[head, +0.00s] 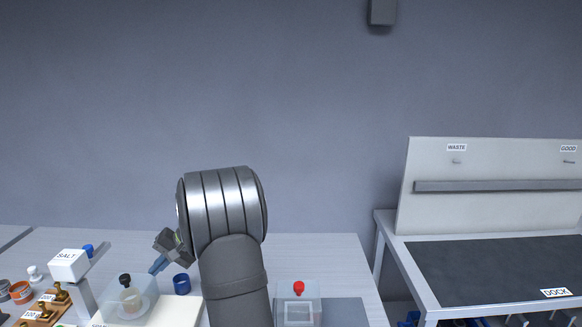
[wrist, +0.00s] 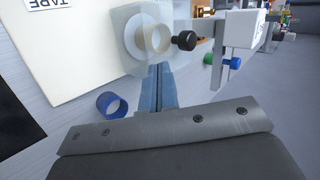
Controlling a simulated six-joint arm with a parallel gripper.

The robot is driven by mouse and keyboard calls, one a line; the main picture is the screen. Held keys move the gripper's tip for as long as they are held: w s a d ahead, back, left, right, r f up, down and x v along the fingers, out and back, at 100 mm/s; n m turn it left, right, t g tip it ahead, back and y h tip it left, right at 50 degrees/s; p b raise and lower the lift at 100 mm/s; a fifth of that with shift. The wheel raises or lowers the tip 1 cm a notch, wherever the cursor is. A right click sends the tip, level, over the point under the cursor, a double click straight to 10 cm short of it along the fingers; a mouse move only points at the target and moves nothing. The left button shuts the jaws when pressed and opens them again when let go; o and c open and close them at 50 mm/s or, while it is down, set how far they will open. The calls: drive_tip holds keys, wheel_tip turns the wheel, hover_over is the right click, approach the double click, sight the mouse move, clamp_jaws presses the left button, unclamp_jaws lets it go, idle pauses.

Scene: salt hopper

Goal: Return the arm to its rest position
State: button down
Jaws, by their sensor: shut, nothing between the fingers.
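My gripper (head: 157,266) is in the head view at the lower left, at the end of my bent arm, pointing down and to the left. Its blue fingers (wrist: 159,86) are together in the wrist view with nothing between them. A clear box (head: 139,305) with a black knob (head: 125,280) stands just beyond the fingertips; in the wrist view the tips point at its edge, and I cannot tell whether they touch. The white hopper marked SALT (head: 69,265) stands to the left of the gripper.
Brass weights on a wooden block (head: 46,309) and small jars (head: 21,292) stand at the far left. A clear box with a red knob (head: 299,288) is right of my arm. A dark-topped bench (head: 480,268) with a WASTE and GOOD board is at the right. The space above the table is open.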

drive_tip(key=a, duration=0.1)
drive_tip(key=a+f, duration=0.1)
drive_tip(key=s+a, duration=0.1)
drive_tip(key=shift+a+f, duration=0.15)
drive_tip(key=shift+a, duration=0.8)
drive_tip(key=shift+d, duration=0.1)
